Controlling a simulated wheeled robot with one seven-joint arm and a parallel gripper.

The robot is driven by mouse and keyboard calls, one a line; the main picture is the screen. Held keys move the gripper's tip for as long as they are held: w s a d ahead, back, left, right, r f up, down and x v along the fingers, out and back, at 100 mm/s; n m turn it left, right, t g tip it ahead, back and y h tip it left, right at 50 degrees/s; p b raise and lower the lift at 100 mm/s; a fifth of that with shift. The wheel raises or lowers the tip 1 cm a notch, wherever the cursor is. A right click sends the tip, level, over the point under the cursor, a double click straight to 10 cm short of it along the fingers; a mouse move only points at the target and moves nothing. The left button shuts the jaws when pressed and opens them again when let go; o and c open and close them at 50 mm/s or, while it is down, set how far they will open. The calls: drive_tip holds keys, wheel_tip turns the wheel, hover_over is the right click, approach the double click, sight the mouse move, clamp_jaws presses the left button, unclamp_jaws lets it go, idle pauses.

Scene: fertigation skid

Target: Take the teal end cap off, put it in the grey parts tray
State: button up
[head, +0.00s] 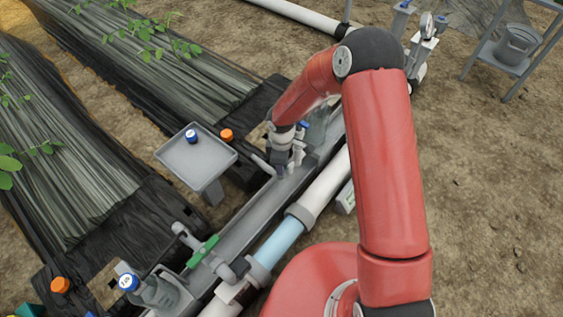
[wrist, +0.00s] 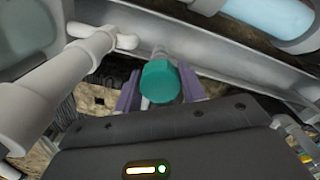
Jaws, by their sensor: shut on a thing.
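The teal end cap (wrist: 160,82) shows in the wrist view between the two purple-grey fingers of my gripper (wrist: 160,92). The gripper is shut on it. I cannot tell whether the cap still sits on a pipe end; a small pale piece shows beside it. In the head view my gripper (head: 284,168) points down at the grey channel of the skid, and the cap is hidden there. The grey parts tray (head: 207,159) stands left of my gripper, with a blue-topped round piece (head: 191,136) in it.
An orange knob (head: 226,135) is just right of the tray. A pipe with a green handle (head: 203,251) and a blue-capped bottle (head: 129,283) are at the lower left. In the wrist view a thick pale pipe (wrist: 60,82) runs close on the left.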

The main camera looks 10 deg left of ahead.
wheel_tip(320, 180, up, 25)
drive_tip(key=p, duration=1.4)
drive_tip(key=shift+f, duration=0.1)
drive_tip(key=d+f+m, duration=0.1)
drive_tip(key=d+m, duration=1.7)
drive_tip(key=d, duration=0.5)
drive_tip(key=shift+d+f, duration=0.2)
drive_tip(key=shift+f, duration=0.1)
drive_tip(key=shift+a, duration=0.1)
